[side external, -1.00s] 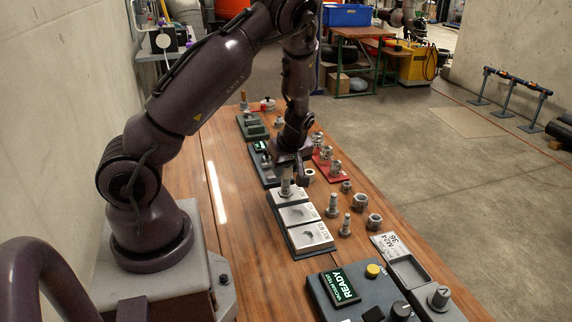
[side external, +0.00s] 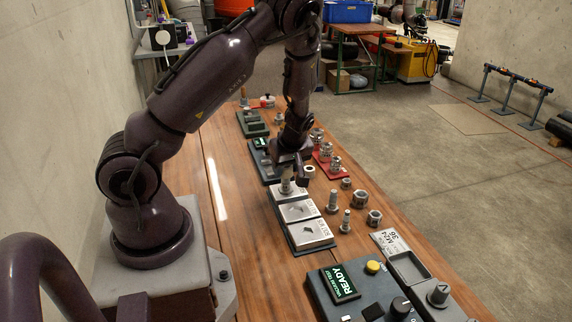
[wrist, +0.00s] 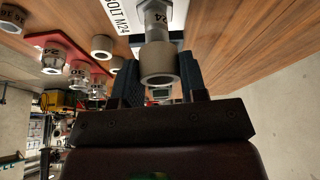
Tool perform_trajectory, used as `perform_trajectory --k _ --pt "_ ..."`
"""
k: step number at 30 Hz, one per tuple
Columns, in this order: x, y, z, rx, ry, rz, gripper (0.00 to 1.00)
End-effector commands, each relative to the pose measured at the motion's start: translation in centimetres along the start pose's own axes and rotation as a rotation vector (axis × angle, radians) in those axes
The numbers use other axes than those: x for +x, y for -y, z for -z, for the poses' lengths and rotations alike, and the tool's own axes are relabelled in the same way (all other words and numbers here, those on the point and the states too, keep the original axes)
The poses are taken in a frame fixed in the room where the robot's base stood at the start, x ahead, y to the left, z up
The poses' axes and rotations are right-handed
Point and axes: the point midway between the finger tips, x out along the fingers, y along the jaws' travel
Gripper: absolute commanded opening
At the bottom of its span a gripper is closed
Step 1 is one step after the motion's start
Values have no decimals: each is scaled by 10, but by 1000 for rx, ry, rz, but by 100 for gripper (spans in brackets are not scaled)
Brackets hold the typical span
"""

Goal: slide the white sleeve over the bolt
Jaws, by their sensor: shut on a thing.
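My gripper (side external: 290,167) is low over the far end of the row of white plates. In the wrist view its two dark fingers (wrist: 159,80) are shut on a short, hollow sleeve (wrist: 159,62), which looks light grey. The bolt (wrist: 157,18), grey with a "24" mark, stands on the plate labelled "BOLT M24" (wrist: 117,14). It also shows in the side view (side external: 286,187), right under the gripper. The sleeve is in line with the bolt and overlaps its end in the wrist view. I cannot tell whether the bolt's tip is inside it.
Loose bolts (side external: 333,201) and nuts (side external: 374,217) stand to the right of the plates. A red rack (side external: 331,172) with fittings is behind them. A tester box reading "READY" (side external: 341,283) is at the near end. The wood tabletop left of the plates is clear.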

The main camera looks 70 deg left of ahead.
Motion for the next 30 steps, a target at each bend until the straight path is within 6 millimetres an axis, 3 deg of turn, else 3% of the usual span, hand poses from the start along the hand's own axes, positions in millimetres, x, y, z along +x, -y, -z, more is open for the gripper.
perform_trajectory --k 30 --pt "8 0 -3 0 0 -1 17"
